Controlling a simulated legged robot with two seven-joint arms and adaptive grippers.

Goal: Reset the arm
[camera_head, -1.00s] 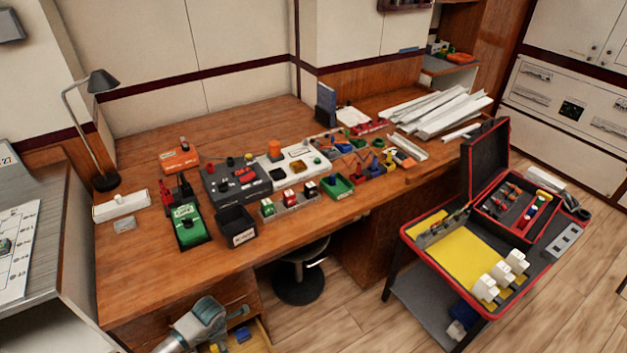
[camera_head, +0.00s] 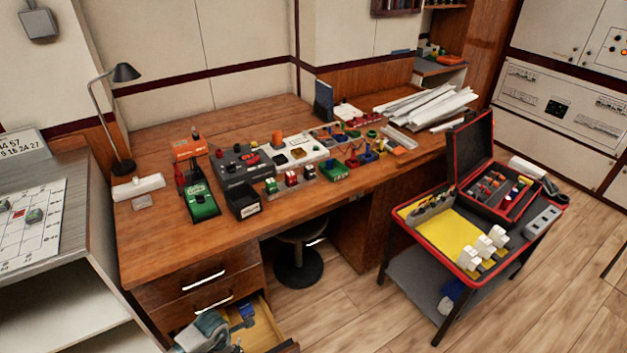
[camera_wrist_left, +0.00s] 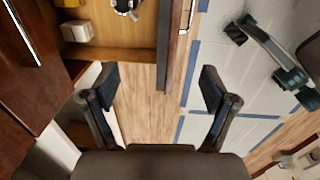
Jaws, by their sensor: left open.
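My left arm enters at the bottom of the head view, beside an open desk drawer (camera_head: 262,325), and its gripper's fingers are not clear there. In the left wrist view my left gripper (camera_wrist_left: 157,78) is open, with its two dark fingers wide apart and nothing between them. My right gripper cannot be made out in any view.
A cart (camera_head: 440,222) with a yellow mat and an open red-edged case stands at right. A grey shelf unit (camera_head: 70,290) stands at left. Floor between desk and cart is free.

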